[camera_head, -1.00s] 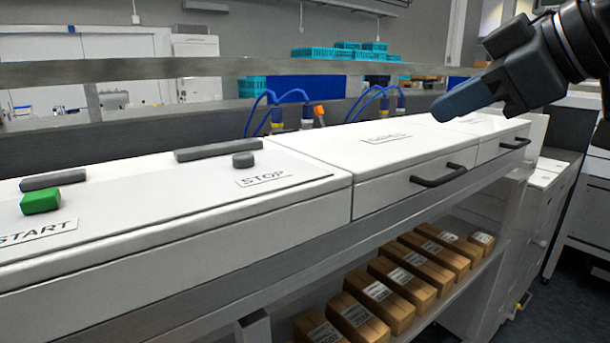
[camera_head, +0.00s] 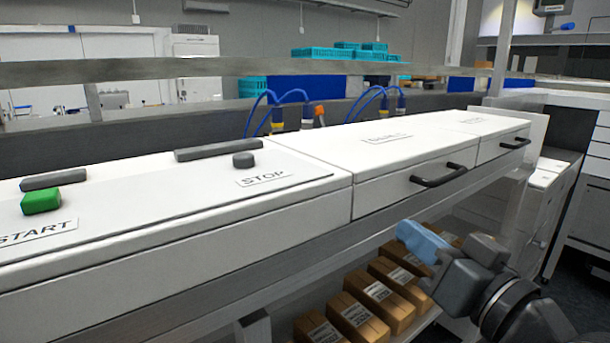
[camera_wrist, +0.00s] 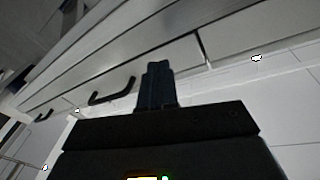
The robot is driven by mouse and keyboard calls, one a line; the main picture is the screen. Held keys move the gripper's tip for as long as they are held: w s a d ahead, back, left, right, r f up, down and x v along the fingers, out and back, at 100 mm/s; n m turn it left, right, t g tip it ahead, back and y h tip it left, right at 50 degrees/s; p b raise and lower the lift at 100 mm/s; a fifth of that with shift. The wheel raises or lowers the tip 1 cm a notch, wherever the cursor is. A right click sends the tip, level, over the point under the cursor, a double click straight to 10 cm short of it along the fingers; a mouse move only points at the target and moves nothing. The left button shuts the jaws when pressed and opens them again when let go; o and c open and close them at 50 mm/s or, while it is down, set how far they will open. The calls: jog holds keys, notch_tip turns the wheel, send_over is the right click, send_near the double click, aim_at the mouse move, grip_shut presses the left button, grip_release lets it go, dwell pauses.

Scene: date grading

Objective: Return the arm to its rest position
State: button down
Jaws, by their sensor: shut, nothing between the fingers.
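My gripper (camera_head: 418,238) shows at the lower right in the head view, below the front edge of the white counter and in front of the shelf with boxes. Its blue fingers are shut together with nothing between them. In the wrist view the shut fingers (camera_wrist: 157,85) point toward the counter's front. A black drawer handle shows just left of them there. My gripper hides part of the boxes.
The white counter (camera_head: 310,205) carries a green START button (camera_head: 41,200) and a dark STOP button (camera_head: 243,160). Black handles (camera_head: 438,176) stick out from its front. Brown boxes (camera_head: 375,291) line the shelf below. Open floor lies at the right.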

jog(key=s+d+f+m+h, duration=0.3)
jog(key=s+f+m+h, duration=0.3)
jog(key=s+f, duration=1.15)
jog(key=s+d+n+g, duration=0.1)
jog(key=s+d+n, duration=0.1)
jog(key=s, duration=0.8)
jog(key=s+d+f+n+g+h, duration=0.1)
jog(key=s+d+n, duration=0.1)
jog(key=s, duration=0.9)
jog(key=shift+s+d+f+n+h, duration=0.2)
jog(key=shift+n+h, duration=0.1)
jog(key=shift+n, duration=0.3)
jog(key=shift+a, duration=0.1)
